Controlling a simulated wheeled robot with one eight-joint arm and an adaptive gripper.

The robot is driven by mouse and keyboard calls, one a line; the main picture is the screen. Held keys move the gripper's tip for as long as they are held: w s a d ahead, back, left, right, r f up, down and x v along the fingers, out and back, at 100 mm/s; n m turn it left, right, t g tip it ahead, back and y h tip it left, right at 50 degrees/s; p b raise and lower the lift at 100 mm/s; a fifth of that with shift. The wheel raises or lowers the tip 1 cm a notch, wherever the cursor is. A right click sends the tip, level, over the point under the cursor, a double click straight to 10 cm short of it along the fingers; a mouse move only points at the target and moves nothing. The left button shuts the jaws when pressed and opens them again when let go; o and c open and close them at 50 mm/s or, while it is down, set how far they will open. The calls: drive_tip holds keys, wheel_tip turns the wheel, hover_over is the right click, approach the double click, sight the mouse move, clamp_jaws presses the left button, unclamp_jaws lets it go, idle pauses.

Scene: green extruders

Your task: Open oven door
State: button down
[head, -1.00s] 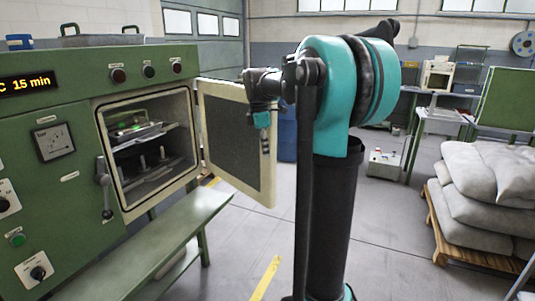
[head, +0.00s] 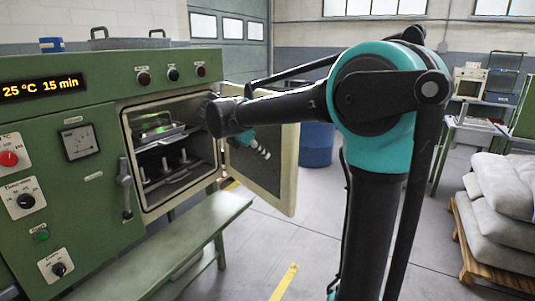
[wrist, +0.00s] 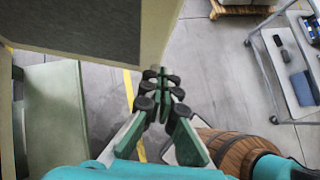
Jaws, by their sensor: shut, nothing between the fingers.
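The green oven (head: 100,215) is at the left in the head view. Its chamber (head: 172,150) is uncovered, with a rack and metal parts inside. The oven door (head: 284,185), pale-framed with a dark inner panel, stands wide open to the right of the chamber. It also fills the upper left of the wrist view (wrist: 90,35). My gripper (head: 265,154) hangs in front of the door's inner face in the head view, covering part of it. In the wrist view my gripper (wrist: 163,82) has its fingers together and empty, just beyond the door's edge. I cannot tell whether they touch it.
A green bench (head: 165,250) runs along the oven's front and shows at left in the wrist view. A blue barrel (head: 316,146) stands behind the door. Sacks on a pallet (head: 497,205) are at right. A wooden barrel (wrist: 228,150) is below right in the wrist view.

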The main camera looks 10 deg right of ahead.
sight(289, 163)
drive_tip(key=x, duration=0.3)
drive_tip(key=r+x, duration=0.1)
drive_tip(key=x, duration=0.2)
drive_tip(key=d+x, duration=0.1)
drive_tip(key=x, duration=0.2)
drive_tip(key=shift+w+d, duration=0.25)
drive_tip(key=shift+w, duration=0.25)
drive_tip(key=shift+w+d, duration=0.25)
drive_tip(key=shift+d, duration=0.25)
drive_tip(key=shift+w+d, duration=0.15)
drive_tip(key=shift+d, duration=0.1)
drive_tip(key=w+d+n+t+y, duration=0.1)
drive_tip(key=w+d+n, duration=0.2)
drive_tip(key=w+d, duration=1.6)
drive_tip(key=shift+d+t+y, duration=0.2)
drive_tip(key=shift+t+y, duration=0.1)
